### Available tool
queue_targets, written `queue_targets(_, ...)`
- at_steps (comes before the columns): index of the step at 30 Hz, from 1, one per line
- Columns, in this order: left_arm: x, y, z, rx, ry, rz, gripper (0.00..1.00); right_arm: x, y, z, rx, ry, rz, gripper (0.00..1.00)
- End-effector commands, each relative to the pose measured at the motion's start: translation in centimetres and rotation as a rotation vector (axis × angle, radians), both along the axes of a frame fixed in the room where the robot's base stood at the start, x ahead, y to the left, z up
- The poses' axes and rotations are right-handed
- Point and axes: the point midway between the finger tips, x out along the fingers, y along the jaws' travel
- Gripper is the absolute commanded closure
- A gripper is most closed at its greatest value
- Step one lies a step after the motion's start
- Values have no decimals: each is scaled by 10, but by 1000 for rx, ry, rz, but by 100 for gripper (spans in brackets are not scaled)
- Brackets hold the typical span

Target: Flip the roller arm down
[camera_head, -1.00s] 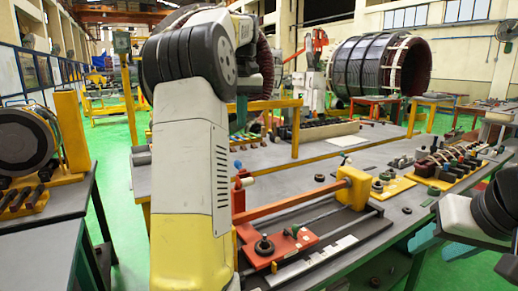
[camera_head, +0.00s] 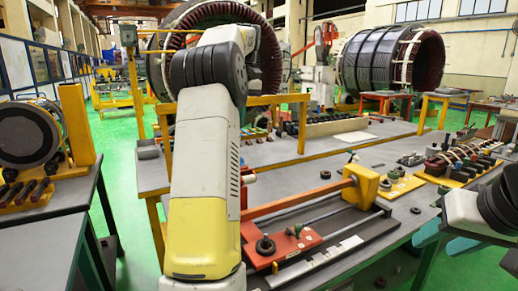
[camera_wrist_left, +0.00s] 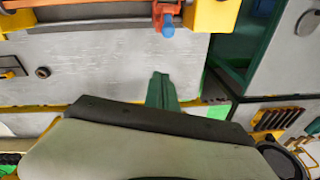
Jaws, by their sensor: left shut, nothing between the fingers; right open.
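The winding fixture has a long orange-red bar (camera_head: 300,198) running to a yellow block (camera_head: 361,186), above a red carriage (camera_head: 285,243) with a dark knob. A red post (camera_head: 247,190) with a pale end stands at the bar's left end, partly behind my left arm. I cannot tell for sure which part is the roller arm. In the left wrist view a red bracket with a blue tip (camera_wrist_left: 167,24) hangs at the top. My left gripper (camera_wrist_left: 162,78) is shut and empty below it, apart from it; my arm hides it in the head view. My right gripper (camera_head: 436,240) is open at the right.
Tools and small parts lie on the grey bench (camera_head: 395,155), with a rack of dark blocks (camera_head: 465,163) at the right. A yellow frame (camera_head: 303,125) stands behind my left arm. A side table (camera_head: 45,240) is at the left. Large stators (camera_head: 385,62) stand behind.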

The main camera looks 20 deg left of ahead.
Motion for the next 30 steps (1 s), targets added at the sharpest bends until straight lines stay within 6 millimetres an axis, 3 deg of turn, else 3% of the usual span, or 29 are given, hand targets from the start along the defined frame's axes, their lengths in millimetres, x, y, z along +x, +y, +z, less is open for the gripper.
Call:
queue_targets(10,1,11,-76,-1,4,2,100,0,0,0,0,0,0,55)
queue_targets(19,-24,-8,-86,0,0,0,100,0,0,0,0,0,0,55)
queue_targets(30,-28,-11,-88,0,0,1,100,0,0,0,0,0,0,55)
